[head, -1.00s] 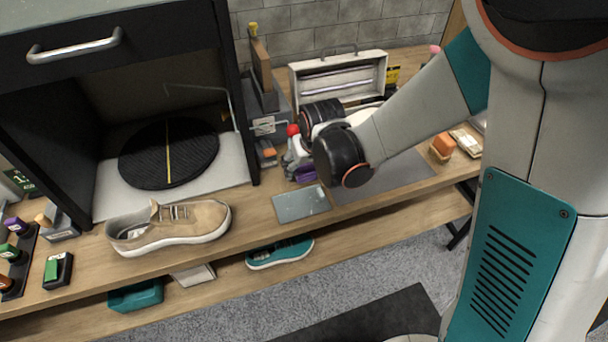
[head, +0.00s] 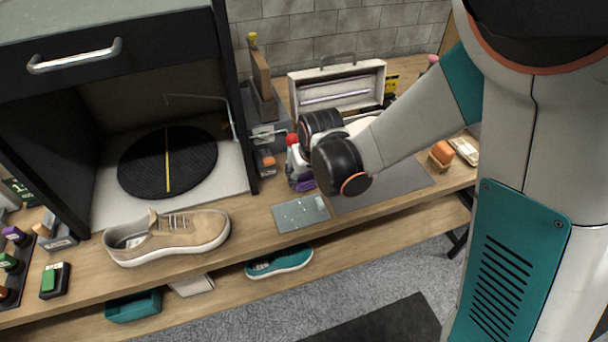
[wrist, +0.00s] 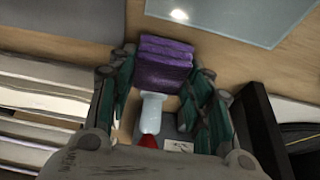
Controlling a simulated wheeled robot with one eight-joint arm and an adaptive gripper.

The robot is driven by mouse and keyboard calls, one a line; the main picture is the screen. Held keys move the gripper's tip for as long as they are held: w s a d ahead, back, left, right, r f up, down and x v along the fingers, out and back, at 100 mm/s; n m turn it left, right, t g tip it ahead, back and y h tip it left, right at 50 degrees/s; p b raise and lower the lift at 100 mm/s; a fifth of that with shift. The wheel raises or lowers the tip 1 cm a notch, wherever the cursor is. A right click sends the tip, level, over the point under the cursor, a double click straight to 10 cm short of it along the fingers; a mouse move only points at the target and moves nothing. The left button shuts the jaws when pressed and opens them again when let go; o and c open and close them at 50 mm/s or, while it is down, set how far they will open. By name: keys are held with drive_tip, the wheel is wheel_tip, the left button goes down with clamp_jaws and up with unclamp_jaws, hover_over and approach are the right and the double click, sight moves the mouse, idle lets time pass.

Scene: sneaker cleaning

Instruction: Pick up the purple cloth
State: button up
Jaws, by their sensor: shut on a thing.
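The purple cloth (wrist: 162,64) is a folded stack in the wrist view, between the two fingers of my gripper (wrist: 160,75). The fingers are closed in on its two sides. In the head view only a small purple part of the cloth (head: 305,185) shows below my gripper (head: 301,178); my wrist hides much of the rest. It is low over the wooden bench (head: 255,225), and I cannot tell whether it touches the wood.
A glass-like plate (head: 300,214) lies just in front of the cloth. A tan sneaker (head: 168,236) stands to the left, near an open black cabinet with a round turntable (head: 185,165). A white toolbox (head: 338,90) is behind. A grey mat (head: 385,189) lies to the right.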

sight(304, 176)
wheel_tip(304, 176, up, 20)
drive_tip(key=p, duration=1.3)
drive_tip(key=shift+f+p, duration=0.2)
drive_tip(key=shift+p, duration=0.2)
drive_tip(key=shift+w+f, duration=0.1)
